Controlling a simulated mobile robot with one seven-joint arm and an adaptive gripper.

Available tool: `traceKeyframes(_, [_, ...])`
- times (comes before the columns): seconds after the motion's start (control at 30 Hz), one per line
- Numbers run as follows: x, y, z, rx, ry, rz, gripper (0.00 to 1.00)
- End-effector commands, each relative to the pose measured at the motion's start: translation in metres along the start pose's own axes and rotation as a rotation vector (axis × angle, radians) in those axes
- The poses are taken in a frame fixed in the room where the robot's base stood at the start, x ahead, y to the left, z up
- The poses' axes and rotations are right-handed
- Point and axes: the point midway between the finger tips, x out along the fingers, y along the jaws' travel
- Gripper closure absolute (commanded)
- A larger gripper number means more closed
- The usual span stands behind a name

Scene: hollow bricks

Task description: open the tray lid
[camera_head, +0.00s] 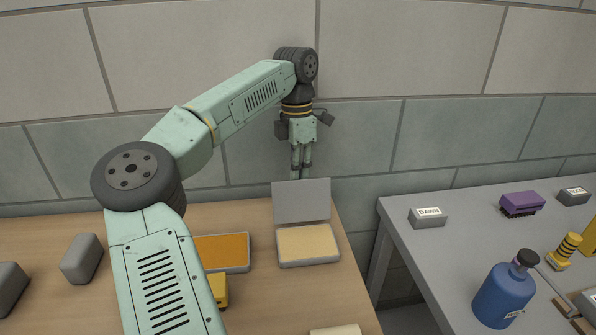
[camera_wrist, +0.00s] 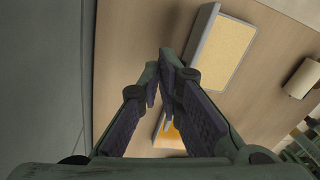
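The tray (camera_head: 308,262) has a cream inside and sits on the wooden table's right part. Its grey lid (camera_head: 301,201) stands raised, close to upright, along the tray's far edge. In the wrist view the tray's cream inside (camera_wrist: 225,52) shows uncovered, with the lid (camera_wrist: 202,35) seen nearly edge-on beside it. My gripper (camera_head: 301,173) points down behind the lid, on the wall side. Its fingertips partly hide behind the lid's top edge. In the wrist view the fingers (camera_wrist: 160,62) come together at the tips with nothing between them. Whether they touch the lid I cannot tell.
An orange-filled tray (camera_head: 222,250) lies left of the tray, a yellow object (camera_head: 218,289) nearer. Grey blocks (camera_head: 82,258) stand at the left. A cream cylinder (camera_head: 336,330) lies in front. A gap separates the grey table (camera_head: 455,250), which holds a blue bottle (camera_head: 503,293).

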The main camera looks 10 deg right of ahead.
Motion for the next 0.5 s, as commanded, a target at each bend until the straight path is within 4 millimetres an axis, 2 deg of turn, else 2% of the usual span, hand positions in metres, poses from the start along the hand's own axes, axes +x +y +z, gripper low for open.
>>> traceKeyframes(0.03, [0.015, -0.002, 0.001, 0.007, 0.014, -0.024, 0.72])
traceKeyframes(0.07, [0.009, -0.003, 0.001, 0.008, 0.013, -0.022, 0.70])
traceKeyframes(0.27, [-0.045, -0.005, -0.001, 0.002, 0.000, -0.001, 0.57])
traceKeyframes(0.4, [-0.080, -0.007, -0.003, 0.000, -0.007, 0.011, 0.57])
traceKeyframes(0.5, [-0.100, -0.008, -0.004, 0.000, -0.012, 0.017, 0.57])
